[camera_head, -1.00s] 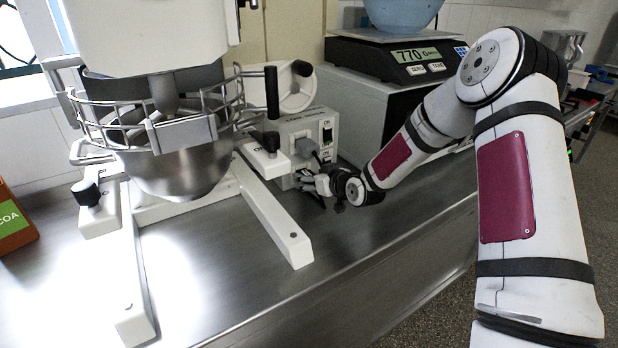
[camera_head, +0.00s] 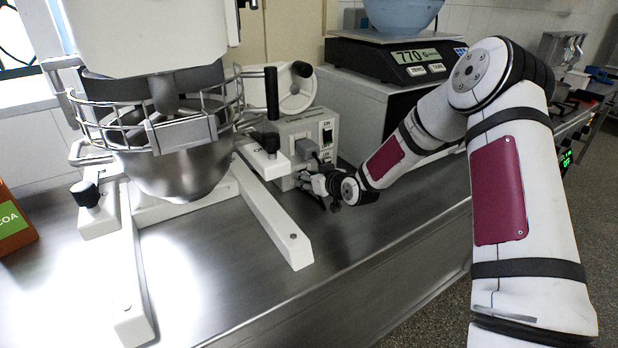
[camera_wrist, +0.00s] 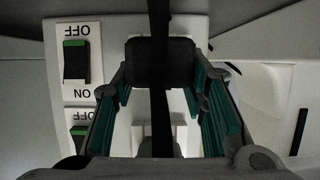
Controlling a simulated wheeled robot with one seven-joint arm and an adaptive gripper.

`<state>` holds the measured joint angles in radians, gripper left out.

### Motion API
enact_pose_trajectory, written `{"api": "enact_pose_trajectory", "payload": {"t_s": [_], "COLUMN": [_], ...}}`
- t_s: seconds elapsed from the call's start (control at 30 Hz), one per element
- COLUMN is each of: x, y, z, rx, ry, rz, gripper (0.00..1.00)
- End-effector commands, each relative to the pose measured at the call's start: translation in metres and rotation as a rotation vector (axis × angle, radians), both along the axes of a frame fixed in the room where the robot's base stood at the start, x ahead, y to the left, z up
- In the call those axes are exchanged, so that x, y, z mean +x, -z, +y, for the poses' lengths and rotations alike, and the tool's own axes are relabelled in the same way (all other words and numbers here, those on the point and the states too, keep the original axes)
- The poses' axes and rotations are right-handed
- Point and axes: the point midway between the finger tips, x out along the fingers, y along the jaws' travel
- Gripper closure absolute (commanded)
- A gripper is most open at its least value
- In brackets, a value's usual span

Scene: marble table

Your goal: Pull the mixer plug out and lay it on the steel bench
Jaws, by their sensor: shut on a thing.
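The grey socket box (camera_head: 323,125) stands on the steel bench (camera_head: 352,238), right of the mixer (camera_head: 190,165). My gripper (camera_head: 318,182) is at the lower front of the box. In the wrist view, my gripper's teal-padded fingers (camera_wrist: 168,95) are closed around a dark plug (camera_wrist: 160,62) in front of the box face. A black cable crosses its middle. I cannot tell whether the plug is still in its socket. Its label is not readable.
A scale (camera_head: 395,58) with a blue bowl (camera_head: 402,14) stands behind my forearm. The mixer's white leg (camera_head: 275,215) lies left of my gripper. Bare bench lies in front of the box. A switch (camera_wrist: 76,60) is beside the plug.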

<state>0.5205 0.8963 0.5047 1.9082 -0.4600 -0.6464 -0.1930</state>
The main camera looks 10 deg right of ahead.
Motion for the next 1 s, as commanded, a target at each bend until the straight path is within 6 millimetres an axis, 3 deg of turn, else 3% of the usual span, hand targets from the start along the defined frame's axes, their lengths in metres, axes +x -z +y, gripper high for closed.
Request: {"api": "enact_pose_trajectory", "payload": {"t_s": [1.0], "x": [-0.024], "y": [0.000], "z": [-0.008], "rx": [0.000], "ry": [0.001], "rz": [-0.001], "gripper": [0.94]}}
